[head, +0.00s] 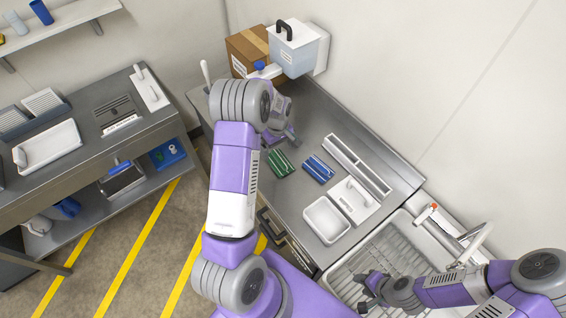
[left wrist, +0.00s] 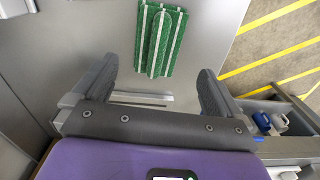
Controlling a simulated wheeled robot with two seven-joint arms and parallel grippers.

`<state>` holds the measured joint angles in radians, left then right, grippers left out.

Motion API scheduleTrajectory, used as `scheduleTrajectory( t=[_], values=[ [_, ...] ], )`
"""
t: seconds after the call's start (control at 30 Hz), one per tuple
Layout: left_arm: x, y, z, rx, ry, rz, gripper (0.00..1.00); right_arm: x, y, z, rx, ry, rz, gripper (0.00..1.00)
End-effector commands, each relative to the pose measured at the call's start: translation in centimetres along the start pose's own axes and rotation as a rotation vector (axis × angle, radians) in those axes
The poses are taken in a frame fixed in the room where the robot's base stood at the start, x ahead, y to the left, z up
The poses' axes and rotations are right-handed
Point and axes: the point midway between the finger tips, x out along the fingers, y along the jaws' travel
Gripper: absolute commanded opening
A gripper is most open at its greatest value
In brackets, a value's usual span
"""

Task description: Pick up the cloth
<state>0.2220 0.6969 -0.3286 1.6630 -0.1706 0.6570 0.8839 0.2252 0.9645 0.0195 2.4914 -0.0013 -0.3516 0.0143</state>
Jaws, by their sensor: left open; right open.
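A green cloth with white stripes (head: 280,163) lies folded on the steel counter (head: 310,115). A blue cloth with white stripes (head: 318,168) lies to its right. My left gripper (head: 284,138) is over the counter just behind the green cloth in the head view, partly hidden by my own arm. In the left wrist view the left gripper (left wrist: 160,72) is open and empty, and the green cloth (left wrist: 161,40) shows beyond and between its fingertips, apart from them. My right gripper (head: 364,288) is open and empty over the sink's drying rack.
A white tray (head: 326,220), a white board (head: 354,200) and a long divided holder (head: 357,165) stand right of the cloths. A cardboard box (head: 246,52) and a white container (head: 297,48) stand at the back. The sink (head: 398,247) is at the right.

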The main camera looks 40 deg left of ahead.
Motion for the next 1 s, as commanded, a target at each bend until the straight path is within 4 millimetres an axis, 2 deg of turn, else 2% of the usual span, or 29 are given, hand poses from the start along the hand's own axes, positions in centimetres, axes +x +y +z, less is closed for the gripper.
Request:
scheduleTrajectory(
  t=[0.27,0.6,0.9,1.0],
  values=[
    [2.8,0.0,0.0,0.000,-0.001,-0.001,1.00,0.2,0.1,-0.1,-0.001,0.001,0.000,0.43],
    [7.4,0.2,-0.3,0.001,-0.001,-0.001,1.00,0.1,0.0,-0.1,-0.001,0.001,0.000,0.43],
    [7.8,0.3,-0.3,0.000,0.000,0.001,1.00,0.1,0.0,-0.1,-0.001,0.001,0.000,0.43],
    [7.8,0.3,-0.3,0.001,0.000,0.001,0.85,0.1,0.0,-0.1,-0.001,0.001,0.000,0.43]
  ],
)
